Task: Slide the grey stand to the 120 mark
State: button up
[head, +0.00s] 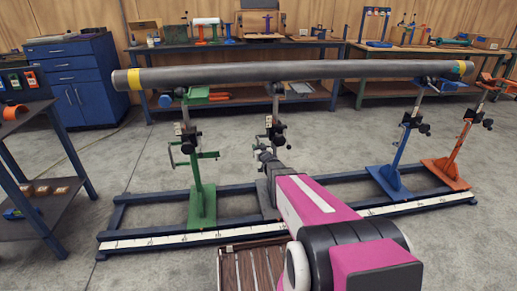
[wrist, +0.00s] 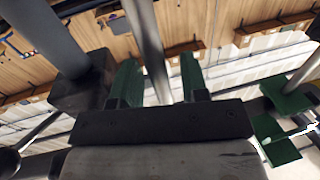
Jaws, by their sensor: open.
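The grey stand (head: 274,118) is second from the left under a long grey pipe (head: 300,71). My gripper (head: 266,156) is at the lower part of this post. In the wrist view, my gripper (wrist: 160,84) has its two green fingers apart, and a grey post (wrist: 150,40) shows between them, with gaps on both sides. I cannot tell how deep the post sits between them. A white scale strip (head: 180,239) runs along the front rail; its numbers are too small to read and its middle is hidden.
A green stand (head: 202,200) is left of the grey one, with a blue stand (head: 390,178) and an orange stand (head: 447,170) to the right. They share a dark blue rail frame (head: 115,218). A slatted wooden surface (head: 235,268) is in front. A side table (head: 55,205) stands at left.

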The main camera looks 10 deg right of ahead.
grip_shut()
jog(key=d, duration=2.2)
jog(key=shift+d, duration=0.25)
grip_release()
jog(key=shift+s, duration=0.15)
jog(key=s+d, duration=0.2)
jog(key=s, duration=0.8)
jog(key=shift+s, duration=0.2)
